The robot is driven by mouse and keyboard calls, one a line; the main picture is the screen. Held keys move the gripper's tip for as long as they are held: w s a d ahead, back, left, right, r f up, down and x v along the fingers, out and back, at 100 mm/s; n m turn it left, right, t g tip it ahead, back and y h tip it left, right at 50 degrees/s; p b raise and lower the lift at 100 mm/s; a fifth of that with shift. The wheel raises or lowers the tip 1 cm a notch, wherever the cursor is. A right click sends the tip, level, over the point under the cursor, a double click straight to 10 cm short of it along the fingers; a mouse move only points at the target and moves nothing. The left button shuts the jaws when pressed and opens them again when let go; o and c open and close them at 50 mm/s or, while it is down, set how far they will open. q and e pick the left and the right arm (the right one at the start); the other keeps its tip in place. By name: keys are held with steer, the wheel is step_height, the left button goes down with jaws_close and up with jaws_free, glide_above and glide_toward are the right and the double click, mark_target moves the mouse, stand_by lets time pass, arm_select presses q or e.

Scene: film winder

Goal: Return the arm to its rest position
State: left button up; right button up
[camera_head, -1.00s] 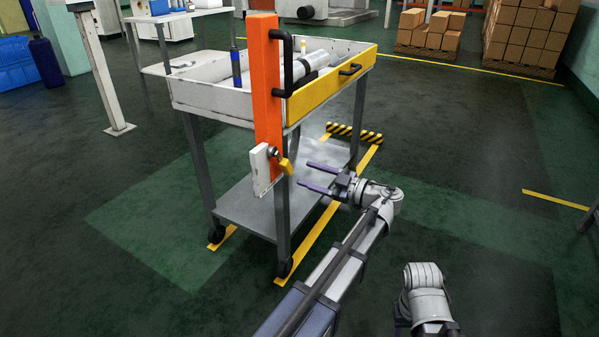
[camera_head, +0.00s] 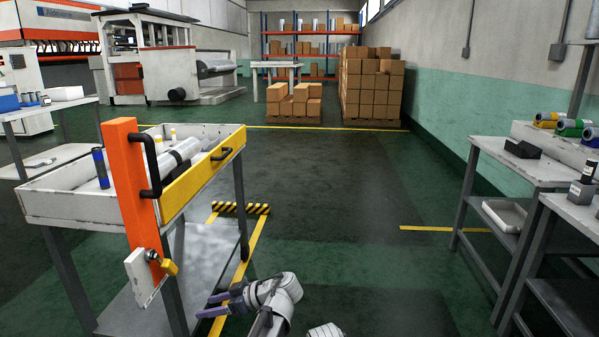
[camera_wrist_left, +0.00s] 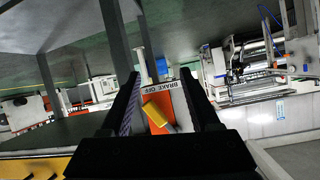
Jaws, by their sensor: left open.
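My left gripper (camera_head: 210,305) is low in the head view, its two purple fingers apart and pointing left, with nothing between them. It is to the right of the cart's (camera_head: 45,205) orange post (camera_head: 128,175) and apart from it. A small yellow lever (camera_head: 169,267) sits on the white plate at the post's foot. In the left wrist view the open fingers (camera_wrist_left: 163,95) frame the yellow lever (camera_wrist_left: 157,115) and a label reading "BRAKE OFF" beyond them. My right gripper is not in view.
A workbench with colored rolls (camera_head: 575,127) stands at the right. Stacked boxes (camera_head: 372,85) and a large machine (camera_head: 165,60) are at the back. Yellow floor tape (camera_head: 240,270) runs beside the cart. The floor between cart and workbench is clear.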

arm_select(q)
steer(key=s+d+f+m+g+h+p, duration=0.1)
steer(key=s+d+f+m+h+p, duration=0.2)
steer(key=s+d+m+h, duration=0.45)
steer(key=s+d+f+m+g+h+p, duration=0.15)
steer(key=s+d+f+m+h, duration=0.25)
steer(key=s+d+m, duration=0.65)
step_height(320, 180, up, 38)
steer(key=p, duration=3.8)
steer(key=shift+w+m+t, duration=0.3)
steer(key=shift+t, duration=0.05)
steer(key=shift+d, duration=0.1)
